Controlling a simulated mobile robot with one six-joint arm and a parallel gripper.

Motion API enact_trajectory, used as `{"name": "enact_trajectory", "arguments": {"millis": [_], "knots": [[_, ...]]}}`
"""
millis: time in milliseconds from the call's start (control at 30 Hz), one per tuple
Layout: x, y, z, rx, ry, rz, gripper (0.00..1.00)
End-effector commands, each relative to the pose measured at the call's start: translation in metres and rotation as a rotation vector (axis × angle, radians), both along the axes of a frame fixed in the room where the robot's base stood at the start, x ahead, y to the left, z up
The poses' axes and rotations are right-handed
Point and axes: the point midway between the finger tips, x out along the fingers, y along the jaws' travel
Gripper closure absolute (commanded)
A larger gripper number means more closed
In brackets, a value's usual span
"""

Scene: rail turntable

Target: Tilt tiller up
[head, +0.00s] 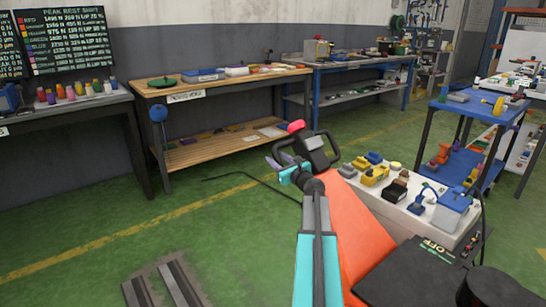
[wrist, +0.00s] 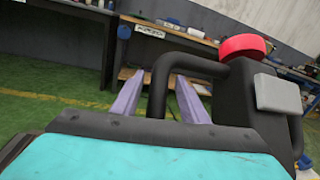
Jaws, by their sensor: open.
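The tiller head (head: 318,152) is black, with a looped handle and a red button on top, in the middle of the head view. In the wrist view the tiller head (wrist: 262,100) fills the right side, its black loop reaching left. My gripper (head: 279,163) is at the left side of the loop. In the wrist view my gripper (wrist: 156,62) shows two purple fingers, apart, one on each side of the loop's bar. The jaws are open; I cannot tell if either finger touches the bar. The tiller's lower shaft is mostly hidden behind my arm.
An orange panel (head: 362,235) lies right of my arm. A white-topped bench (head: 418,215) with several small tools stands behind it. A wooden workbench (head: 215,86) and a blue cart (head: 480,108) stand farther back.

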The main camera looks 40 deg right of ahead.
Motion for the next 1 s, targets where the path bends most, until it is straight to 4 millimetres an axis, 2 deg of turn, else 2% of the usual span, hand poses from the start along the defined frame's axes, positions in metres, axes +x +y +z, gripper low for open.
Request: {"name": "enact_trajectory", "arguments": {"millis": [200,400,900,1000], "knots": [[0.023,-0.007,-0.001,0.0,0.0,0.001,0.6],[0.038,-0.01,-0.001,-0.001,0.0,0.001,0.6],[0.045,-0.012,0.0,-0.001,0.001,0.0,0.6],[0.045,-0.012,0.0,-0.001,0.001,0.0,0.75]]}}
